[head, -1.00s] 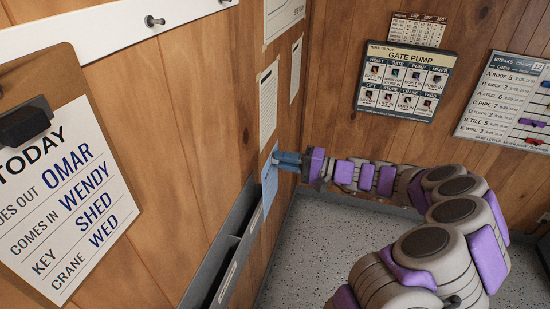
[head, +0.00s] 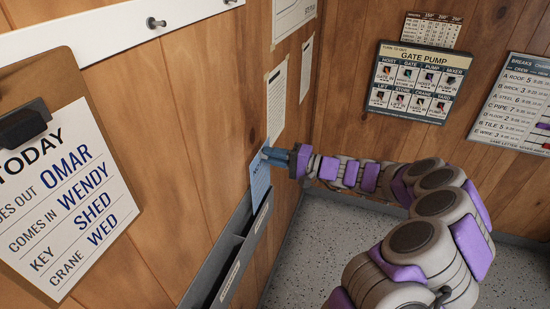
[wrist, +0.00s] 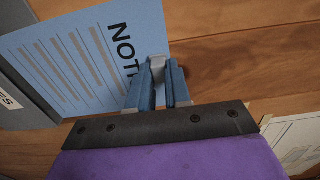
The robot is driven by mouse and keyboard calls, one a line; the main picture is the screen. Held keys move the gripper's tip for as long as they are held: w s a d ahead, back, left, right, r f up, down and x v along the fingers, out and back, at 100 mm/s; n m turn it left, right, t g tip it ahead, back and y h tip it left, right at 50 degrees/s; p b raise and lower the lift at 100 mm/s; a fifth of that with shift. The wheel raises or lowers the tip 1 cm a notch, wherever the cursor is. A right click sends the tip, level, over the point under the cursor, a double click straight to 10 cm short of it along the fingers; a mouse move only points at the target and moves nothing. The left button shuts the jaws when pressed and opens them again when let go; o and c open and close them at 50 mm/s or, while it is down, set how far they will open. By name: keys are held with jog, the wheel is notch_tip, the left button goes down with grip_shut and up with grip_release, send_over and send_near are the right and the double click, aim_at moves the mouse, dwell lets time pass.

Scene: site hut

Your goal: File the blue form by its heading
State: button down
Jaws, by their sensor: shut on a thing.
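My gripper (head: 272,155) is shut on the top edge of the blue form (head: 260,186). The form hangs upright along the left wall, just above the far part of a grey wall rack (head: 208,270). I cannot tell whether its lower edge is inside a pocket. In the wrist view the form (wrist: 62,62) shows large heading letters "NOT", the rest hidden by the fingers (wrist: 158,80). The rack has labelled pockets, too small to read in the head view. In the wrist view one label (wrist: 8,92) ends in "ES", cut off by the frame edge.
A clipboard (head: 50,170) headed "TODAY" hangs on the left wall, nearer to me. A "GATE PUMP" board (head: 416,82) and a "BREAKS" board (head: 515,105) hang on the back wall. The speckled floor (head: 312,255) is clear.

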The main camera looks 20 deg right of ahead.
aim_at(263, 158)
jog(key=a, duration=0.1)
jog(key=w+a, duration=0.1)
jog(key=shift+a+f, duration=0.3)
jog(key=shift+a, duration=0.2)
jog(key=shift+w+b, duration=0.15)
jog(key=shift+b, duration=0.35)
jog(key=shift+w, duration=0.15)
jog(key=shift+d, duration=0.75)
jog(key=shift+a+b, duration=0.35)
jog(key=shift+a, duration=0.3)
